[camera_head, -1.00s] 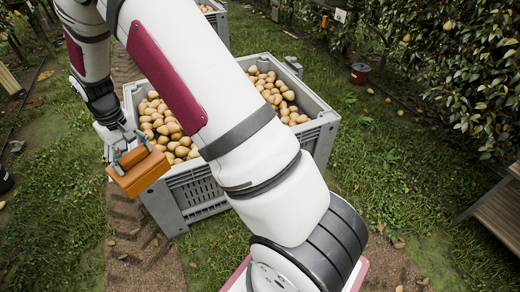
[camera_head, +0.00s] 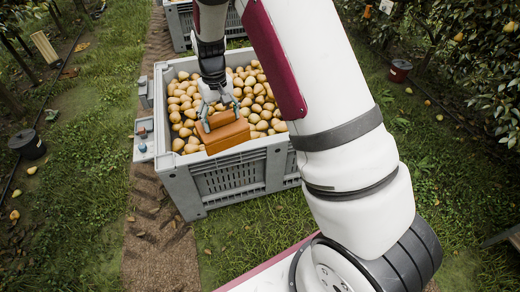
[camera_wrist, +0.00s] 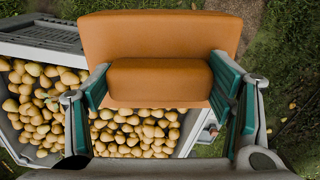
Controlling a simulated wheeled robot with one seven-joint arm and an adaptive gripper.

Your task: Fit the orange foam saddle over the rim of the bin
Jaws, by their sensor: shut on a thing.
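The orange foam saddle (camera_head: 228,134) is a block with a raised grip part. In the head view it is over the front rim of the grey bin (camera_head: 230,180), covering a stretch of it. My gripper (camera_head: 218,112) is shut on the saddle from above. In the wrist view the saddle (camera_wrist: 160,35) lies between the two green-padded fingers (camera_wrist: 158,82), its wide part beyond them. The saddle's underside and the rim beneath it are hidden, so I cannot tell whether it touches the rim or is apart from it.
The bin is full of pears (camera_head: 255,95). A small grey shelf (camera_head: 142,150) with small items is on its left side. A second bin (camera_head: 180,25) stands behind. A dark bucket (camera_head: 27,143) is left and a red bucket (camera_head: 400,70) right. Grass around the bin is open.

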